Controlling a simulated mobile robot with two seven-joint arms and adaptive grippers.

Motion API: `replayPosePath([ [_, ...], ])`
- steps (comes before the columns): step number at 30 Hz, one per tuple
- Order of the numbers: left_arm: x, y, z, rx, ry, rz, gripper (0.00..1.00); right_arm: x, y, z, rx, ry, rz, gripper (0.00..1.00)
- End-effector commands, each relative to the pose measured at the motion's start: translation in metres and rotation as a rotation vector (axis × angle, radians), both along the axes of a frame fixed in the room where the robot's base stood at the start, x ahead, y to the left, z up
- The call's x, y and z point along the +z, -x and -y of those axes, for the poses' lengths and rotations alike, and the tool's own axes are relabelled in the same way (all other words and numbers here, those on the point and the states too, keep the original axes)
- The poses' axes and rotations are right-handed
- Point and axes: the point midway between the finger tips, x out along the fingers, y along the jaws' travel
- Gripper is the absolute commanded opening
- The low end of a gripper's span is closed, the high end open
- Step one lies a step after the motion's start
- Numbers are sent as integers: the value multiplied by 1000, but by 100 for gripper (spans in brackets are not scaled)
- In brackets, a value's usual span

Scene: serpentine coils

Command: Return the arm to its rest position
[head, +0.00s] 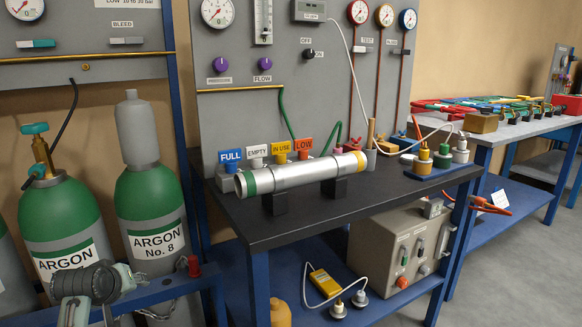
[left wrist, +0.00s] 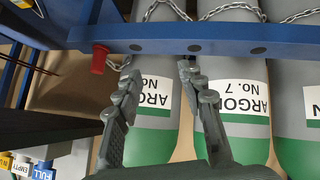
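My left gripper (head: 92,284) is at the lower left of the head view, in front of the argon cylinders. In the left wrist view its two fingers (left wrist: 158,74) stand apart with nothing held between them. Beyond them are a blue rail (left wrist: 225,38) and grey-and-green cylinders, upside down in that view. One is the No. 8 argon cylinder (head: 152,205); another is the No. 7 cylinder (head: 60,220). The exact gap between fingers and cylinders cannot be told. My right gripper is not in view.
A blue cylinder rack rail (head: 160,292) with a chain and red knob (head: 194,266) runs beside the gripper. A black-topped bench (head: 330,215) holds a silver tube (head: 300,173) on two black blocks and coloured signs. Another bench stands at right.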

Motion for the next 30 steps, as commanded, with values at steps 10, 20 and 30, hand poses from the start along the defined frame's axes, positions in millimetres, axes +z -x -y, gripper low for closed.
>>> replayPosePath([
  [10, -212, 164, 55, -363, -212, -398, 40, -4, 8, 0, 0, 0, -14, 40],
  [20, -296, 295, 90, -613, -269, -597, 40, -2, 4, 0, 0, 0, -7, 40],
  [30, -302, 307, 94, -634, -271, -612, 40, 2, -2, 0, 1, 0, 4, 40],
])
